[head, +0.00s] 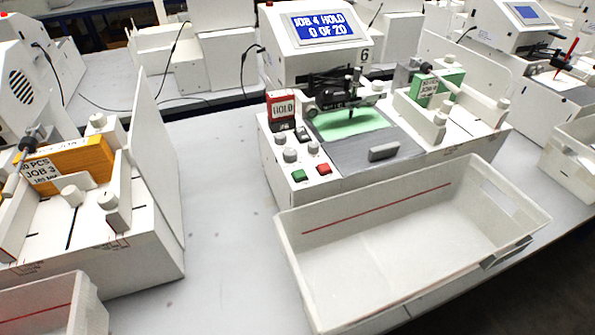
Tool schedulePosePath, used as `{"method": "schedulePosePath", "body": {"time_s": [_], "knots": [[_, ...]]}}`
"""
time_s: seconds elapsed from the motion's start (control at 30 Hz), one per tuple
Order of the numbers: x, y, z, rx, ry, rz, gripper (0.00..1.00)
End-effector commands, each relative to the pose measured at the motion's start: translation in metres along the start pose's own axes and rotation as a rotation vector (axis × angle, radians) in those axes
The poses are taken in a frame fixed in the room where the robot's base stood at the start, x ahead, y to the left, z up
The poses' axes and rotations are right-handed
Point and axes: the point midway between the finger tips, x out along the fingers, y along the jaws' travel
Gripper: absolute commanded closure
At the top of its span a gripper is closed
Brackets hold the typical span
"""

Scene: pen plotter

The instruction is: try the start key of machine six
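Machine six (283,62), a white plotter with a "6" beside its screen, stands at the centre back. Its blue screen (324,26) reads "JOB 4 HOLD 0 OF 20". At its front left corner are a green key (299,176) and a red key (323,169); no lettering on them is legible. A red and white "HOLD" sign (282,110) stands upright behind the grey knobs (290,155). A green sheet (350,124) lies on the bed under the black pen carriage (335,95). My gripper is not in view.
A white bin (300,270) with a red line stands in front of machine six. A feeder with a green stack (437,87) is at its right. At left, a station holds an orange stack (85,156) beside a tall white panel (152,160). Bare table (222,200) lies between.

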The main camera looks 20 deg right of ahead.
Motion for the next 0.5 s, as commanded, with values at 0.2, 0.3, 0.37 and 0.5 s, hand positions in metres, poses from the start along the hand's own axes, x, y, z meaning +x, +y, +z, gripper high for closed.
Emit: {"method": "schedulePosePath", "body": {"time_s": [0.2,0.3,0.37,0.5], "knots": [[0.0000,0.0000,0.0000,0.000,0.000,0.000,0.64],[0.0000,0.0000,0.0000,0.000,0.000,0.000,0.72],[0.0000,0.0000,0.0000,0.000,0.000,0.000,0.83],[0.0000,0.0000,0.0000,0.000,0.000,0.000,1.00]]}}
